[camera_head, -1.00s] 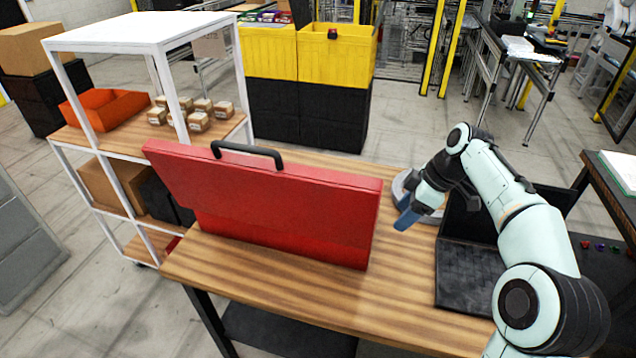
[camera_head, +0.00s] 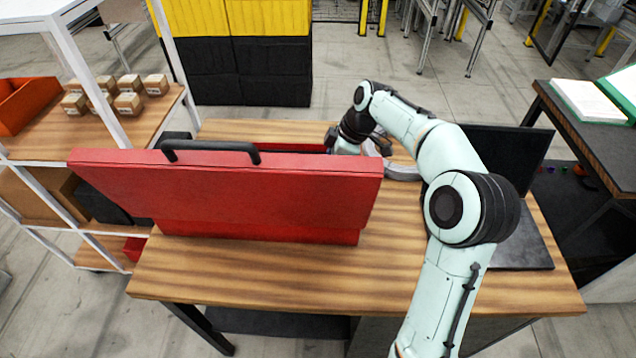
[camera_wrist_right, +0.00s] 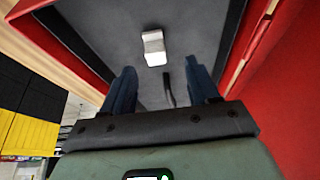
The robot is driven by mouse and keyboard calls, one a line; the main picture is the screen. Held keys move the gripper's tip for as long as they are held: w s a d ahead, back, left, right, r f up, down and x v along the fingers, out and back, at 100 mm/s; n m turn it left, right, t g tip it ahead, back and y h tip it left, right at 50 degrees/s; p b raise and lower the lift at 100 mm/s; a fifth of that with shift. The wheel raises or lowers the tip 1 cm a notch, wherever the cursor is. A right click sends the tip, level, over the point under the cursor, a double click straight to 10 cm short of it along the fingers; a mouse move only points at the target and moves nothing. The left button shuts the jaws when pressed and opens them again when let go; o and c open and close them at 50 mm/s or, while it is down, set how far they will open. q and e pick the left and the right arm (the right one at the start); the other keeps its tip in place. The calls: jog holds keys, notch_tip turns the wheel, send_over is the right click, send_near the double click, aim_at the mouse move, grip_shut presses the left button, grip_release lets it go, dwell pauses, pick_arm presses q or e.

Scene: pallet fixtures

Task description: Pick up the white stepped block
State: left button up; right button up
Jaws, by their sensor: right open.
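The white stepped block (camera_wrist_right: 154,48) shows in the right wrist view, lying on the dark grey lining inside the open red case (camera_head: 225,195). My right gripper (camera_wrist_right: 163,78) is open and empty, with its two blue fingers apart and pointing into the case. The block lies beyond the fingertips, roughly midway between them, and is not touched. In the head view my right arm reaches over the table behind the case's upright red panel, which hides the block. The right fingers are hidden there too. My left gripper is not in view.
The case stands on a wooden table (camera_head: 290,275). A black laptop-like object (camera_head: 515,250) lies to the right of my arm. A shelf with several small boxes (camera_head: 128,104) and an orange bin (camera_head: 28,105) stands at left. A dark strap-like piece (camera_wrist_right: 166,88) lies inside the case.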

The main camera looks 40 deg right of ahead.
jog(key=shift+w+a+f, duration=0.15)
jog(key=shift+w+f, duration=0.2)
jog(key=shift+f, duration=0.15)
jog(key=x, duration=0.4)
jog(key=shift+w+f, duration=0.3)
jog(key=shift+w, duration=0.05)
jog(key=shift+s, duration=0.15)
grip_shut()
